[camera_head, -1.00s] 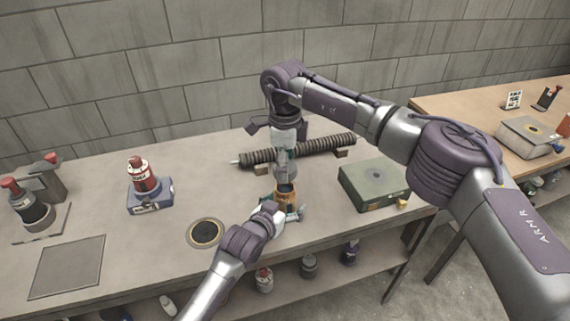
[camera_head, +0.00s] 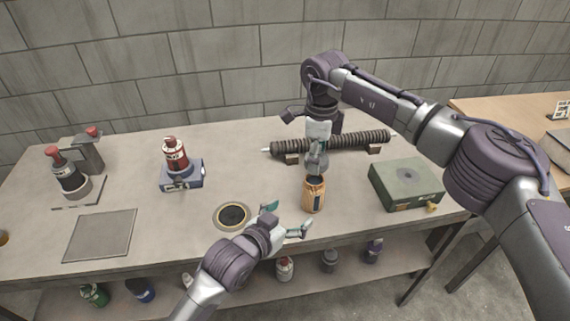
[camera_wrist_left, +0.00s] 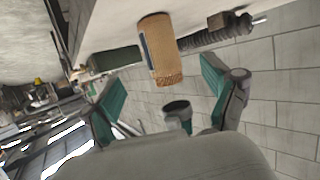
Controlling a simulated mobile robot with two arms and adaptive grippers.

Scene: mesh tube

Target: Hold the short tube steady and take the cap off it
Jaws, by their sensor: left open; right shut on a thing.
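The short tube (camera_head: 314,197), an orange-brown cylinder with a dark top, stands upright on the bench near its front edge. In the left wrist view the tube (camera_wrist_left: 160,52) appears inverted, beyond my fingers. My left gripper (camera_head: 284,219) is open and empty, to the left of the tube and apart from it. Its teal fingers (camera_wrist_left: 165,97) are spread in the wrist view. My right gripper (camera_head: 316,168) is shut above the tube. A dark round piece, apparently the cap (camera_wrist_left: 177,107), shows apart from the tube in the wrist view. My right fingers are largely hidden there.
A long ribbed tube (camera_head: 345,141) lies on supports behind. A green box (camera_head: 407,188) is at the right. A round dark-centred disc (camera_head: 232,216) lies left of the short tube. A red-topped bottle on a blue base (camera_head: 182,177) stands farther left.

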